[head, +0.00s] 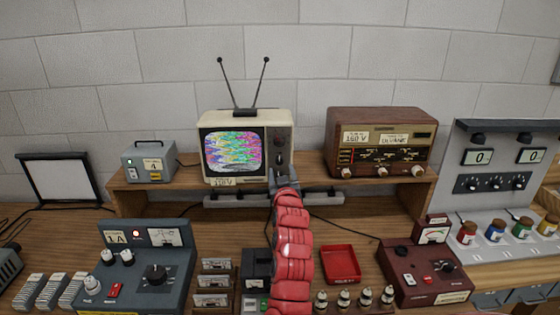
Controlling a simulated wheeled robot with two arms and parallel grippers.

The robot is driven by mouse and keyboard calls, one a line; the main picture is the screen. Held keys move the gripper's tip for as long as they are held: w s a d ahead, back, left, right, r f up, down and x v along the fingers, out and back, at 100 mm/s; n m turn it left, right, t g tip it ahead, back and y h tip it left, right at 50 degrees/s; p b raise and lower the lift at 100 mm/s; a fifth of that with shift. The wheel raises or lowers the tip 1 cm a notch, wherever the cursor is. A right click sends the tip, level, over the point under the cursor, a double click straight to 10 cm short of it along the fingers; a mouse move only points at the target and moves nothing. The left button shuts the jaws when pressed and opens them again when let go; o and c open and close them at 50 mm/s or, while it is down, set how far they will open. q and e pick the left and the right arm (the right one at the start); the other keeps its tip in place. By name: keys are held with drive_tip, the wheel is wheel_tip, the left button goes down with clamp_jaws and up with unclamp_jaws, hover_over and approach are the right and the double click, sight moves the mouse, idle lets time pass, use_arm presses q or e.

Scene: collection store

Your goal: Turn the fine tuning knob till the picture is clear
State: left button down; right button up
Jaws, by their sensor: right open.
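A cream television (247,122) with two antennas stands on the wooden shelf, and its screen (233,151) shows scrambled coloured noise. A dark control panel runs down the right side of the set, with a dark knob (279,140) on it and what may be a smaller control below. My right gripper (284,176) is at the end of the red arm, open, just below the lower part of that panel. Whether it touches a control cannot be told; the fingers partly hide the panel's bottom. My left gripper does not show.
A brown radio (381,117) stands right of the television and a grey box (148,162) left of it on the shelf (190,188). Instruments and a red tray (341,281) crowd the bench below.

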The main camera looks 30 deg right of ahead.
sight(280, 162)
drive_tip(key=p+x, duration=0.1)
drive_tip(key=x, duration=0.2)
drive_tip(key=shift+w+r, duration=0.1)
drive_tip(key=shift+w, duration=0.1)
drive_tip(key=shift+p+x, duration=0.3)
drive_tip(key=shift+x, duration=0.65)
drive_tip(key=shift+d, duration=0.1)
clamp_jaws()
